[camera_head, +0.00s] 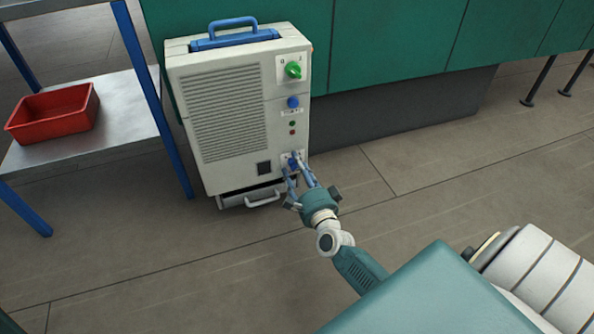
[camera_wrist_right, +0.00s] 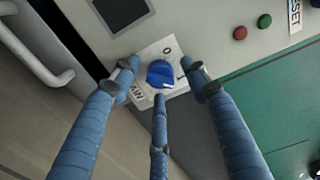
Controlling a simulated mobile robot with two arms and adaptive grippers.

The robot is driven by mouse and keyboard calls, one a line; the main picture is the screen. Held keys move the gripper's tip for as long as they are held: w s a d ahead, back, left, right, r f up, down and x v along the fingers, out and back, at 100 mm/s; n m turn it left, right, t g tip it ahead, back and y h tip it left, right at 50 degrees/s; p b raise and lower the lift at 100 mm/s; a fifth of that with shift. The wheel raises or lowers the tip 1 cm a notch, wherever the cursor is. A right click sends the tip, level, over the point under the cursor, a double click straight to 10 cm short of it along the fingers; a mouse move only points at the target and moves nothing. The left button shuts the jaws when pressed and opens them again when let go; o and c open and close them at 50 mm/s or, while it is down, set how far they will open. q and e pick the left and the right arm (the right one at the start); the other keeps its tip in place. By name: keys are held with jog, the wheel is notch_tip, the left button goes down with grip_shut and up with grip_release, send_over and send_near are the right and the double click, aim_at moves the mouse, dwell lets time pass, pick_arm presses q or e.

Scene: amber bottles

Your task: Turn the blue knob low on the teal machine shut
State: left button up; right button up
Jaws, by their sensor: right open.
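The machine (camera_head: 225,110) is off-white rather than teal, with a blue top handle, and stands against teal cabinets. Low on its front is a blue knob (camera_wrist_right: 160,74) on a white plate with a "0" mark. In the head view the knob is mostly hidden by my fingers. My right gripper (camera_head: 293,168) is in front of it. In the wrist view my right gripper (camera_wrist_right: 160,82) is open, with its three blue fingers spread around the knob; I cannot tell whether any finger touches it. My left gripper is not in view.
Higher on the machine are a green knob (camera_head: 293,70) and a blue button (camera_head: 293,102). A drawer with a handle (camera_head: 262,198) sits at its base. A metal shelf (camera_head: 100,140) holding a red bin (camera_head: 52,113) stands left. Floor in front is clear.

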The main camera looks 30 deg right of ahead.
jog(key=c, duration=1.2)
jog(key=shift+o, duration=0.2)
